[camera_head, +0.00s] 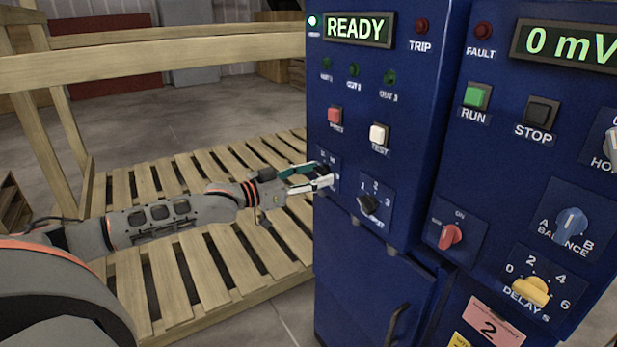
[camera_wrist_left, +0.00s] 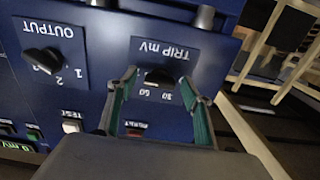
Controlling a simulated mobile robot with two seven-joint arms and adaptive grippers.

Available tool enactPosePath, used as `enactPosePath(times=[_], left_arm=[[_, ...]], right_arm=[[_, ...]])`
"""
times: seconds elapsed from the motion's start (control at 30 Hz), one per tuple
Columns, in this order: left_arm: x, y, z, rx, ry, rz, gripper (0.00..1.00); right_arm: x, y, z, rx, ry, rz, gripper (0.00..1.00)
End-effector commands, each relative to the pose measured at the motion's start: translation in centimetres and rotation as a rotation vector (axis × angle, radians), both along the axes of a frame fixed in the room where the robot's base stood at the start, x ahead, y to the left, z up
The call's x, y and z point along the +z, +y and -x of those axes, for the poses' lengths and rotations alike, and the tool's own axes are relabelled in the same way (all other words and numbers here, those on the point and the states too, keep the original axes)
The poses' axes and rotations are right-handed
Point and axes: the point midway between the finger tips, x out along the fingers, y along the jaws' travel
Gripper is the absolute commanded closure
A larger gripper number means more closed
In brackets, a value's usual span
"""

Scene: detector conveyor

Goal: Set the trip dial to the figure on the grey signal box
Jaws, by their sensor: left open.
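The trip dial (camera_wrist_left: 158,76), a black knob on a panel marked TRIP mV, shows upside down in the left wrist view. In the head view the gripper mostly hides the dial. I cannot make out a grey signal box in either view. My right gripper is not in view.
The black output knob (camera_head: 368,204) sits just right of the trip dial. Above are a white TEST button (camera_head: 379,134) and a red button (camera_head: 335,115). The READY display (camera_head: 357,28) is lit. A wooden pallet (camera_head: 190,215) lies left of the cabinet, under my left arm.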

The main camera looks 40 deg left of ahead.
Motion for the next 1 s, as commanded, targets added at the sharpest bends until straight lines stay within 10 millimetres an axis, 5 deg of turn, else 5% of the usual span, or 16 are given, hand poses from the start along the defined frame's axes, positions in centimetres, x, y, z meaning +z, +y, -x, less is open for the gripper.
enactPosePath(times=[1.0], left_arm=[[-0.2,2.8,7.0,-0.001,0.004,-0.001,0.50]], right_arm=[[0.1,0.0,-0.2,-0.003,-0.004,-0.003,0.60]])
